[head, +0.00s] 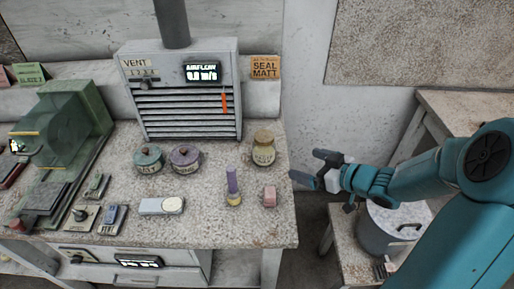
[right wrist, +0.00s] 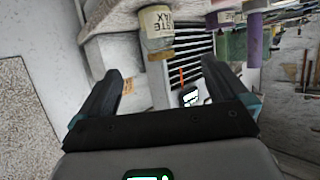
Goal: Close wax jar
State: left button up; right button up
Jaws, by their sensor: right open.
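The wax jar (head: 263,153) stands upright near the right end of the speckled bench, with a pale label and a brownish top (head: 264,136). In the right wrist view the jar (right wrist: 157,20) appears upside down, its label partly legible as "WAX", with the brownish top (right wrist: 158,52) lowest. I cannot tell whether the top is fully seated. My right gripper (head: 312,168) is open and empty, off the bench's right edge, to the right of the jar and apart from it. Its two fingers also show in the right wrist view (right wrist: 165,78). My left gripper is out of view.
A vent box (head: 187,95) stands behind the jar. Two lidded pots, teal (head: 149,159) and purple (head: 185,158), sit to its left. A purple-topped stick (head: 233,187) and pink block (head: 269,196) stand in front. A grey bucket (head: 383,238) stands on a low stool, right.

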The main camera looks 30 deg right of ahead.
send_near(272, 152)
jog(key=x, duration=0.6)
jog(key=shift+w+a+f+b, duration=0.15)
jog(key=shift+a+b, duration=0.05)
jog(key=shift+b, duration=0.2)
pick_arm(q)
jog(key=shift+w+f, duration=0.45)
pick_arm(e)
jog(key=shift+w, duration=0.2)
jog(key=shift+w+f, duration=0.1)
jog(key=x, duration=0.5)
jog(key=shift+w+d+p, duration=0.1)
jog(key=shift+p, duration=0.25)
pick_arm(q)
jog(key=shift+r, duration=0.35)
